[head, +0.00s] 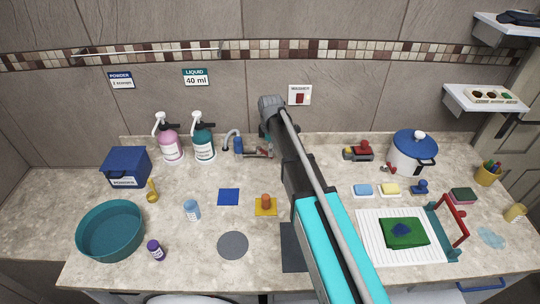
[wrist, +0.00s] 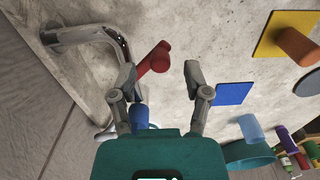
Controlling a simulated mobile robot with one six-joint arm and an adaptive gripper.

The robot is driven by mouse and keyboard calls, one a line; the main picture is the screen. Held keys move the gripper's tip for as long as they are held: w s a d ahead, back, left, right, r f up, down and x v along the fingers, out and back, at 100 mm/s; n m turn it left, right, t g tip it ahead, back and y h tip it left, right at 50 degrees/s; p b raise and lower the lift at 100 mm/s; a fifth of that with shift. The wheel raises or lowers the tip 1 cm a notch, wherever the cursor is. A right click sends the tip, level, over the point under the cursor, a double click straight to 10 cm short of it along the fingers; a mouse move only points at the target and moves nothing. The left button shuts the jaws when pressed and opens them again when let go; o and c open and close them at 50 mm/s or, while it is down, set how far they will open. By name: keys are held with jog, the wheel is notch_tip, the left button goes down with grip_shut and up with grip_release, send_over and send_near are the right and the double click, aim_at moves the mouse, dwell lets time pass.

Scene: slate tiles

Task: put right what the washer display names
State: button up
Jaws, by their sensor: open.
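My gripper (wrist: 160,73) is open, its two fingers apart near the wall taps. In the wrist view a red tap handle (wrist: 153,60) shows between and just beyond the fingertips, and I cannot tell whether they touch. A blue tap handle (wrist: 138,116) is beside the left finger, partly hidden. A chrome pipe (wrist: 85,35) is at upper left. In the head view the blue handle (head: 238,145) stands near the tap spout (head: 229,135), while my arm hides my fingers. A red switch (head: 299,98) under a small label is on the wall. No readable washer display shows.
On the counter are a teal basin (head: 82,232), a blue powder box (head: 125,168), pink (head: 170,147) and teal (head: 203,142) pump bottles, a blue square (head: 228,196) and a white pot (head: 412,155). A drying rack (head: 375,250) stands right of my arm.

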jog(key=shift+f+b, duration=0.5)
jog(key=shift+f, duration=0.2)
grip_shut()
jog(key=shift+a, duration=0.1)
